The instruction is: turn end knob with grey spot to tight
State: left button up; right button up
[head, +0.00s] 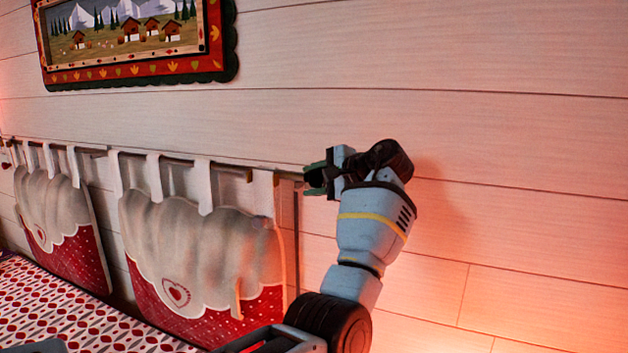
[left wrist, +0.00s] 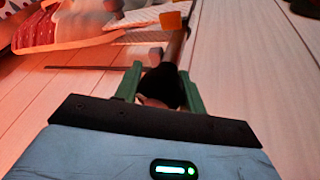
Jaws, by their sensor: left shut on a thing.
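A dark end knob (left wrist: 163,85) shows in the left wrist view at the end of a thin rod (left wrist: 178,45). The green fingers of my left gripper (left wrist: 160,88) stand on both sides of it and are shut on it. In the head view my left gripper (head: 317,179) is at the right end of the hanging rod, close to the wall, and its fingers hide most of the knob. No grey spot can be made out on the knob. My right gripper is not in view.
Two red and cream cushions, a near one (head: 195,245) and a far one (head: 55,205), hang by cloth loops left of my gripper. A patterned bed cover (head: 75,310) lies below. A framed picture (head: 135,40) hangs above. The plank wall (head: 520,140) to the right is bare.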

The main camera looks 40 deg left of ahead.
pick_arm(q)
jog(key=shift+m+g+h, duration=0.5)
jog(key=shift+m+g, duration=0.4)
jog(key=shift+m, duration=0.4)
jog(key=o, duration=1)
jog(key=shift+c, duration=0.2)
jog(key=shift+d, duration=0.1)
jog(key=b+v, duration=0.1)
jog(key=v, duration=0.6)
jog(key=shift+d, duration=0.3)
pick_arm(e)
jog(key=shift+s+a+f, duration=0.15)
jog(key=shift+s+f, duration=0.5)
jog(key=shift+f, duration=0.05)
pick_arm(q)
jog(key=shift+r, duration=0.1)
